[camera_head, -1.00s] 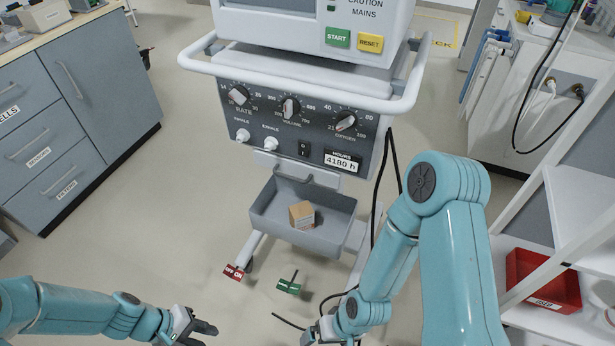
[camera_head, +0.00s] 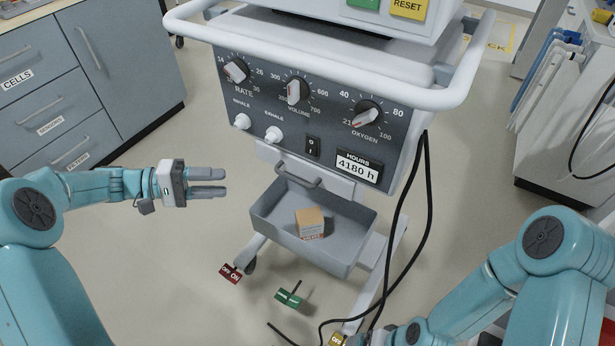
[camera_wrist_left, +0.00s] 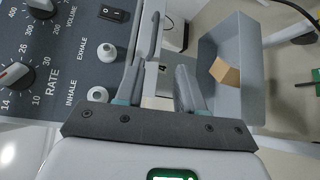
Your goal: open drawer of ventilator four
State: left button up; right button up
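In the left wrist view the handle (camera_wrist_left: 152,38) shows beyond the gap between the fingers.
Black cables (camera_head: 410,230) hang down the ventilator's right side to the floor. Red (camera_head: 231,273) and green (camera_head: 289,299) tags lie low in front of it. A drawer cabinet (camera_head: 80,80) stands at the left. The white rail (camera_head: 330,62) juts out above the dials.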

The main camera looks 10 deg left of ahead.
pick_arm(q)
jog(key=r+b+x, duration=0.1)
jog(key=x, duration=1.4)
jog(key=shift+w+d, duration=0.2)
jog(key=shift+d, duration=0.25)
jog(key=shift+c, duration=0.3)
